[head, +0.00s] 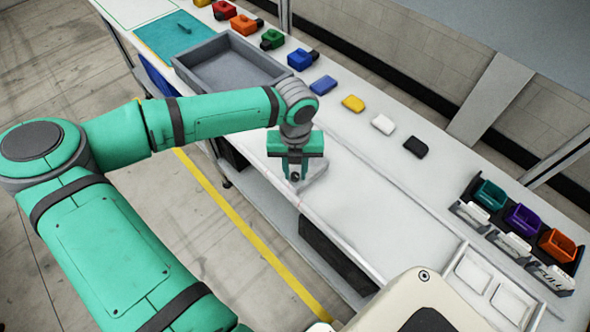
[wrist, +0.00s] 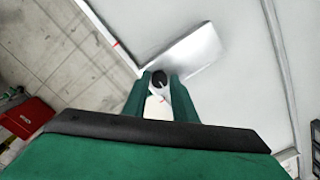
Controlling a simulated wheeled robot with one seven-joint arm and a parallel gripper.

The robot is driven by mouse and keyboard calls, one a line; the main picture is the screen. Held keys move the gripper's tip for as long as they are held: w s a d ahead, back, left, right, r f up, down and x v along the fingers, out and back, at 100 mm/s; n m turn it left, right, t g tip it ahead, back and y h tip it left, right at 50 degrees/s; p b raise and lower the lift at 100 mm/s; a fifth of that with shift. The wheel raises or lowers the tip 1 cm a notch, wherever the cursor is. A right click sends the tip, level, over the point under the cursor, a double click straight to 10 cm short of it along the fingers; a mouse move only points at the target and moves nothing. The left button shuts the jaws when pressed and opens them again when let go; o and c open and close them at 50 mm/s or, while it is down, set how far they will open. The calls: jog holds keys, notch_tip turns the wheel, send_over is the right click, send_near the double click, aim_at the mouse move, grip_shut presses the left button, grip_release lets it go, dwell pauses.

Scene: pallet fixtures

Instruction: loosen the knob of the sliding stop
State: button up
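The sliding stop (wrist: 190,52) is a pale metal plate lying at the near edge of the white bench; it also shows in the head view (head: 316,180), partly behind my gripper. Its knob (wrist: 158,79) is small, round and black. My gripper (head: 295,177) points down over the stop. In the wrist view my gripper (wrist: 160,82) has its two green fingers apart, one on each side of the knob. The knob nearly fills the space between the fingertips. Whether the fingers touch it cannot be made out.
A grey tray (head: 231,65) stands left of my gripper. Coloured blocks (head: 353,103) line the back of the bench. Small coloured bins (head: 522,219) stand at the right end. The bench surface right of the stop is clear. A red box (wrist: 27,118) is on the floor side.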

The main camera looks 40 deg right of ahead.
aim_at(295, 175)
jog(key=shift+o, duration=0.8)
notch_tip(295, 175, up, 11)
jog(key=shift+f, duration=0.1)
dwell(0.4)
